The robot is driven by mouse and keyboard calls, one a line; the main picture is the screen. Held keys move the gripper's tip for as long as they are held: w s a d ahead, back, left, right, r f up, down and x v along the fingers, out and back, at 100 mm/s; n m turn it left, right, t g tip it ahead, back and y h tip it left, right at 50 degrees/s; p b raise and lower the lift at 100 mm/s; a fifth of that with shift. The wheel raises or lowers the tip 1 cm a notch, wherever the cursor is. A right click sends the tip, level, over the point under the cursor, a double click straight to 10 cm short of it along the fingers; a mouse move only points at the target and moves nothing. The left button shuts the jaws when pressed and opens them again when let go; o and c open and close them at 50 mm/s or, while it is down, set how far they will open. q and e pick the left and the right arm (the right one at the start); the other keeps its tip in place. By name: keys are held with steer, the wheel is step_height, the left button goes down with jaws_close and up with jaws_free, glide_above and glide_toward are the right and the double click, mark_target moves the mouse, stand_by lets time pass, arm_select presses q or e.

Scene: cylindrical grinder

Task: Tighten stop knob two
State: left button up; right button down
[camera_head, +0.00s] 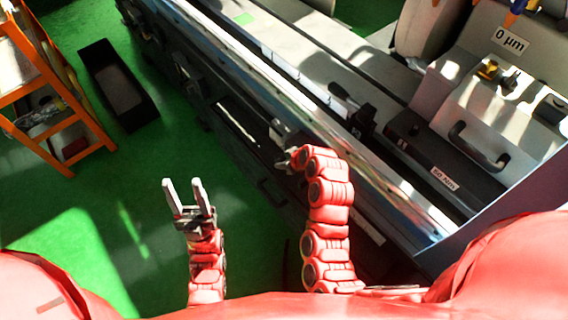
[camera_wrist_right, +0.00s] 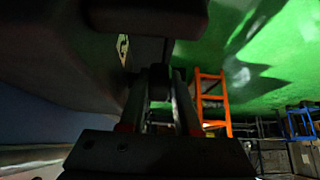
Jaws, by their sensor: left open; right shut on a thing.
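In the head view my right gripper (camera_head: 280,132) reaches the front side of the long grey machine. In the right wrist view my right gripper (camera_wrist_right: 158,108) is shut on a small dark knob (camera_wrist_right: 158,76), seen end-on between its fingers. This knob fits the stop knob, but no number shows on it. In the head view the wrist hides most of the grip, so I cannot tell how far the knob is turned. My left gripper (camera_head: 183,184) is open and empty over the green floor, fingers pointing away from me, apart from the machine.
A black stop block (camera_head: 352,110) with a small white label sits on the machine bed. A grey control box (camera_head: 500,120) with a black handle stands at right. An orange shelf (camera_head: 50,90) and a black open bin (camera_head: 118,85) stand at left. The green floor between is clear.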

steer(key=shift+s, duration=0.1)
steer(key=c, duration=0.9)
jaws_free()
steer(key=p+v, duration=0.7)
steer(key=v, duration=1)
steer(key=shift+r, duration=0.15)
